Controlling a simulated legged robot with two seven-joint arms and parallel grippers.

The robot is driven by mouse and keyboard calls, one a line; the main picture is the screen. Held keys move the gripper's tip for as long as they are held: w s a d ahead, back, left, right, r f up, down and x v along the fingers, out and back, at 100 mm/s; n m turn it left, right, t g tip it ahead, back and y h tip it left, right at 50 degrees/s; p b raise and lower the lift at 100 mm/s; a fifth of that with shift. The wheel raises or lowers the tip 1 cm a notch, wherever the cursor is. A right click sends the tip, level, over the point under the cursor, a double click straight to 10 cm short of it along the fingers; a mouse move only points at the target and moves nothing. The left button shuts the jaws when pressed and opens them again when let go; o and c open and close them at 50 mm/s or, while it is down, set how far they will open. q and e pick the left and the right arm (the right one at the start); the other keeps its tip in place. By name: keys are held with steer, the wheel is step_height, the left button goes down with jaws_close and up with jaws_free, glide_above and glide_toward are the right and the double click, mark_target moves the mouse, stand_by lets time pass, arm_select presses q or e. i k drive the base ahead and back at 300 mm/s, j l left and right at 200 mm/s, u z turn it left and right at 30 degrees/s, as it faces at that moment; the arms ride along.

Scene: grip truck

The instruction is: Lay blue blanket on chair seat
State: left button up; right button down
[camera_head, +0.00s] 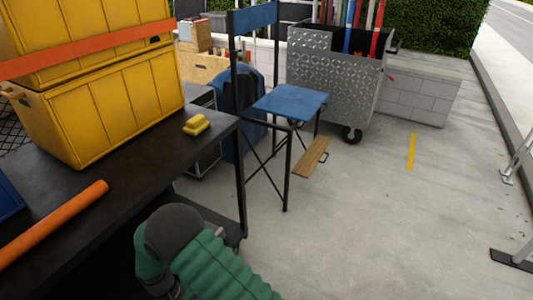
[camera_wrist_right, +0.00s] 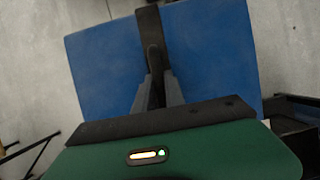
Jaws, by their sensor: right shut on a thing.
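A folding chair with a black frame stands on the concrete. Its flat blue seat (camera_head: 290,103) is bare in the head view. In the right wrist view a flat blue piece with a dark band down its middle, which I take for the blue blanket (camera_wrist_right: 210,60), fills the middle. My right gripper (camera_wrist_right: 154,78) is shut at the dark band, and its tips cover the exact grip. The blue piece and this gripper do not show in the head view. A green and grey arm of mine shows at the bottom there. My left gripper is out of view.
A black table (camera_head: 130,150) at left holds yellow crates (camera_head: 110,105), a yellow block (camera_head: 196,124) and an orange tube (camera_head: 55,225). A grey metal cart (camera_head: 325,75) stands behind the chair. Right floor is mostly clear.

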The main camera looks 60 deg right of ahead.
mark_target(291, 99)
steer(key=z, duration=1.7)
steer(key=i+l+z, duration=0.3)
steer(key=z, duration=0.15)
steer(key=i+l+z, duration=0.25)
steer(key=z, duration=0.2)
steer(key=i+z, duration=0.5)
steer(key=i, duration=2)
steer(key=i+l, duration=0.1)
steer(key=i, duration=1.95)
steer(key=i+u, duration=0.15)
steer(key=u, duration=0.3)
steer(key=i+u, duration=0.2)
steer(key=u, duration=0.3)
steer(key=i+l+u, duration=0.1)
steer(key=u, duration=0.35)
steer(key=i+l+u, duration=0.15)
steer(key=u, duration=2.45)
